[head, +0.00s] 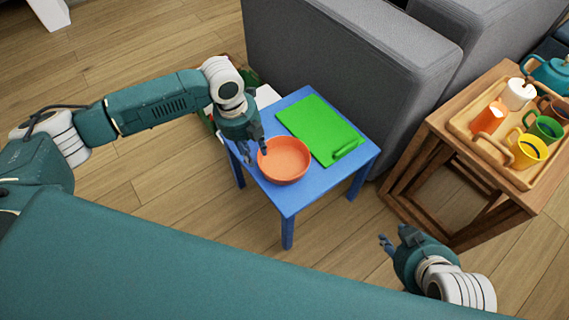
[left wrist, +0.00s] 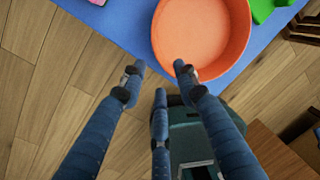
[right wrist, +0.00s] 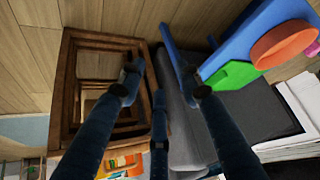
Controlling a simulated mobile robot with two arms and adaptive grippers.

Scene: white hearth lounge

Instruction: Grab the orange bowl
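The orange bowl (head: 284,160) sits upright on the small blue table (head: 291,204), near its left side. My left gripper (head: 256,150) is at the bowl's left rim, above the table edge. In the left wrist view the bowl (left wrist: 203,32) lies just beyond the fingertips (left wrist: 160,80), which are spread with nothing between them. Whether a finger touches the rim I cannot tell. My right gripper (head: 392,240) is open and empty, low in front of the wooden side table. The bowl also shows in the right wrist view (right wrist: 284,45).
A green board (head: 315,128) lies on the blue table beside the bowl. A grey sofa (head: 350,70) stands behind. Floor in front is clear.

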